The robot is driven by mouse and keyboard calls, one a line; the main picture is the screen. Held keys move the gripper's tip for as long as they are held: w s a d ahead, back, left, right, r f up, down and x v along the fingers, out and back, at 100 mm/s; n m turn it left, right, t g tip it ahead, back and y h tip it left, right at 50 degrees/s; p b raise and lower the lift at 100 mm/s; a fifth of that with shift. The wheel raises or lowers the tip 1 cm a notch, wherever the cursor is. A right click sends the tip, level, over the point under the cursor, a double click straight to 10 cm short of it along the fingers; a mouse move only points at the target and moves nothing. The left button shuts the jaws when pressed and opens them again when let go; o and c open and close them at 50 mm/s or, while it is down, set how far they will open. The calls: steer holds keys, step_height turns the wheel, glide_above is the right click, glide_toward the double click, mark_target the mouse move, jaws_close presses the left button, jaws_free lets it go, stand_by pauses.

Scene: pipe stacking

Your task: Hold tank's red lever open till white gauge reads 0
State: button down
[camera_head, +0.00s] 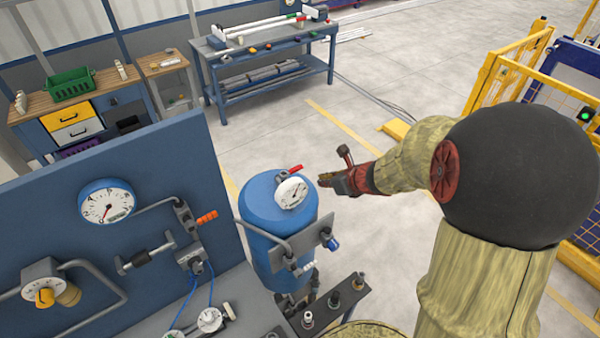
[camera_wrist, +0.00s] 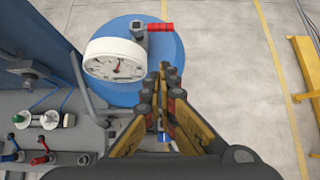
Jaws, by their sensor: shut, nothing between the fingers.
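The blue tank (camera_head: 262,205) stands upright at the middle of the head view, and its top (camera_wrist: 172,62) shows in the wrist view. The red lever (camera_head: 293,169) is on the tank's top, behind the white gauge (camera_head: 291,193). In the wrist view the red lever (camera_wrist: 160,27) points right from its grey valve, beyond the gauge (camera_wrist: 115,60). The gauge has a red needle; its reading is too small to tell. My gripper (camera_head: 324,180) is to the right of the gauge and lever, apart from both. In the wrist view my gripper (camera_wrist: 164,72) is shut and empty, below the lever.
A blue panel (camera_head: 165,160) with a larger gauge (camera_head: 106,204) and an orange-handled valve (camera_head: 206,217) stands left of the tank. Small fittings stand on a dark shelf (camera_head: 345,300) in front of it. Yellow fencing (camera_head: 510,62) is at the right. Open floor (camera_head: 375,85) lies behind the tank.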

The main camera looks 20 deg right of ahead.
mark_target(291, 172)
stand_by(0.4)
steer(key=b+x, duration=0.1)
steer(key=x, duration=0.9)
steer(key=shift+w+f, duration=0.1)
steer(key=shift+f, duration=0.1)
steer(key=shift+w+a+r+p, duration=0.1)
steer(key=shift+w+a+p, duration=0.1)
steer(key=shift+w, duration=0.4)
steer(key=shift+w+a+r+p, duration=0.1)
steer(key=shift+w+r+p, duration=0.1)
steer(key=shift+w, duration=0.45)
steer(key=shift+w+a+f, duration=0.1)
steer(key=shift+w, duration=0.55)
